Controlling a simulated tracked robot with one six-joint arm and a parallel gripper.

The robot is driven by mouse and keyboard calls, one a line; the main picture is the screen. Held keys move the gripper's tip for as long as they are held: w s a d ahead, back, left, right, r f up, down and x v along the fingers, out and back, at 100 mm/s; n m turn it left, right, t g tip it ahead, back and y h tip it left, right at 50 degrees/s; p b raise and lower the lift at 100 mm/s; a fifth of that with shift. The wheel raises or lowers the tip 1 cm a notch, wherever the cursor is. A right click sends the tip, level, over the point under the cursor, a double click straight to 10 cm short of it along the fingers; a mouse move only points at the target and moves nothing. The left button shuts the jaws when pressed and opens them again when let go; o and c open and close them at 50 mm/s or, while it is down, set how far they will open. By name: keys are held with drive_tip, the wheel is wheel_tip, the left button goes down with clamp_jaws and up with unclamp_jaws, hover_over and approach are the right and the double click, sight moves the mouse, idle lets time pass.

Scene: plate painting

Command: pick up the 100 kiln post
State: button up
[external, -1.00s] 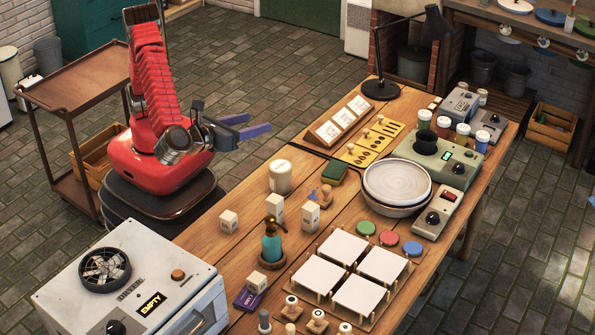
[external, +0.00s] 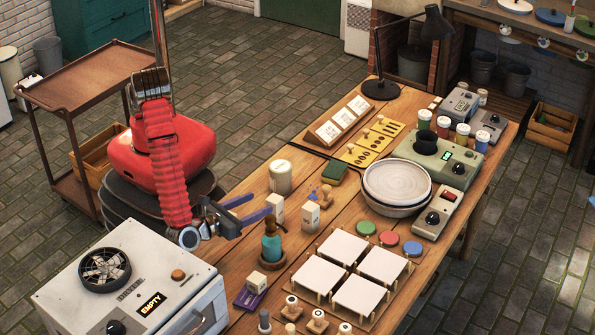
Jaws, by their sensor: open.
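Several pale, block-shaped posts stand on the wooden table. One post (external: 276,207) is close to my fingertips in the picture, another post (external: 310,215) stands to its right, and one post (external: 257,281) sits nearer the front on a purple card (external: 250,298). Their markings are too small to read, so I cannot tell which is the 100. My gripper (external: 261,204) is open with nothing seen between its blue fingers, above the table's left side, pointing right. It covers the place of a further post, which is hidden.
A teal spray bottle (external: 271,243) stands in front of the posts, a cream jar (external: 280,176) behind them. The grey kiln (external: 130,275) is at the front left. White tiles (external: 342,248) and stacked plates (external: 397,184) fill the right side.

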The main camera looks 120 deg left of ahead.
sight(275, 205)
wheel_tip(275, 205, down, 3)
drive_tip(key=shift+r, duration=0.15)
drive_tip(key=shift+x, duration=1.15)
drive_tip(key=shift+w, duration=0.1)
drive_tip(key=shift+a, duration=0.15)
drive_tip(key=shift+w+x, duration=0.2)
drive_tip(key=shift+x, duration=1)
drive_tip(key=shift+w+x, duration=0.2)
drive_tip(key=shift+x, duration=1.05)
drive_tip(key=shift+c, duration=0.6)
